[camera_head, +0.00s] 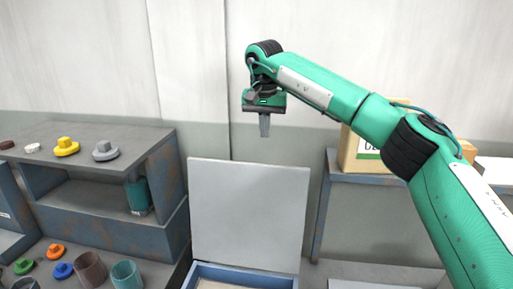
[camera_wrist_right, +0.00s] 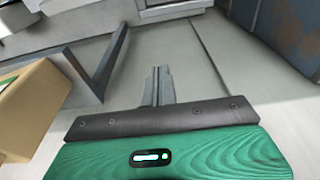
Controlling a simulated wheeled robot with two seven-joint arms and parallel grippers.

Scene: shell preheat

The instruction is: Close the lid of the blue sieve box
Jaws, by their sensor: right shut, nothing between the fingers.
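The blue sieve box (camera_head: 240,277) is at the bottom centre of the head view, with only its upper rim and part of its inside showing. Its grey lid (camera_head: 248,215) stands open, nearly upright, at the back of the box. My right gripper (camera_head: 265,131) is above the lid's top edge, pointing down, shut and empty. It is apart from the lid. In the right wrist view my right gripper's fingers (camera_wrist_right: 158,82) are together with nothing between them. My left gripper is not in view.
A grey shelf unit (camera_head: 100,140) stands left, with yellow and grey knobbed pieces on top and a teal cylinder (camera_head: 138,196) inside. Coloured pieces and cups (camera_head: 127,275) are lower left. A cardboard box (camera_head: 352,150) sits on a blue-grey stand (camera_head: 372,178) at right.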

